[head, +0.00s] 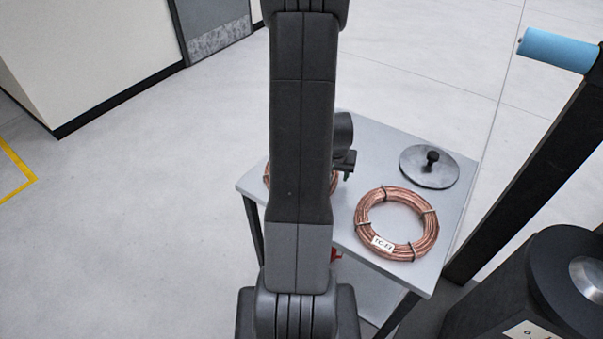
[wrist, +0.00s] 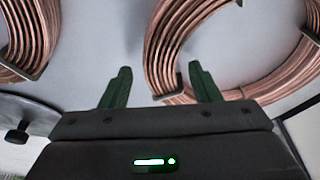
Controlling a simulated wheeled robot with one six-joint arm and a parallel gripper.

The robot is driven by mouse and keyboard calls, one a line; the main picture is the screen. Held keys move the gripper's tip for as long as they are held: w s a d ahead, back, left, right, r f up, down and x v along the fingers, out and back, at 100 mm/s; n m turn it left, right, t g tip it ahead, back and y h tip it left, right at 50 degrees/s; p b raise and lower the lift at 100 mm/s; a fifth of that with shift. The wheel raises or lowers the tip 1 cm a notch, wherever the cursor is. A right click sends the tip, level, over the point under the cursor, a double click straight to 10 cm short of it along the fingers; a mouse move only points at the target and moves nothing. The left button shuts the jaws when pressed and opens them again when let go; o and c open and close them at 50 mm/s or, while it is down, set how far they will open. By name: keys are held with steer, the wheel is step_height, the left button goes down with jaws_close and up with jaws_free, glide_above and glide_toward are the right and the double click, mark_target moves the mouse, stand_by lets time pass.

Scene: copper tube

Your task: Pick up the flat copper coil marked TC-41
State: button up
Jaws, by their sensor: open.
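A flat copper coil (head: 268,178) lies on the grey table at the left, mostly hidden behind my arm in the head view; no mark on it can be read. It appears to be the large coil (wrist: 165,50) at the right in the wrist view. A second copper coil (head: 428,238) lies to the right, with a white tag that looks like TC-17 but is small; it appears at the upper left of the wrist view (wrist: 38,50). My gripper (wrist: 160,84) is open, its fingers apart, with the large coil's near rim seen between them. The height gap cannot be told.
A round metal disk with a black knob (head: 428,167) lies at the table's back right. The table (head: 375,140) has a bare strip near its back edge. A dark post with a blue roll (head: 555,50) and a dark drum-like object (head: 535,290) stand at the right.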

steer(key=shift+f, duration=0.3)
jaws_close()
steer(key=shift+w+r, duration=0.1)
steer(key=shift+w, duration=0.05)
steer(key=shift+r, duration=0.1)
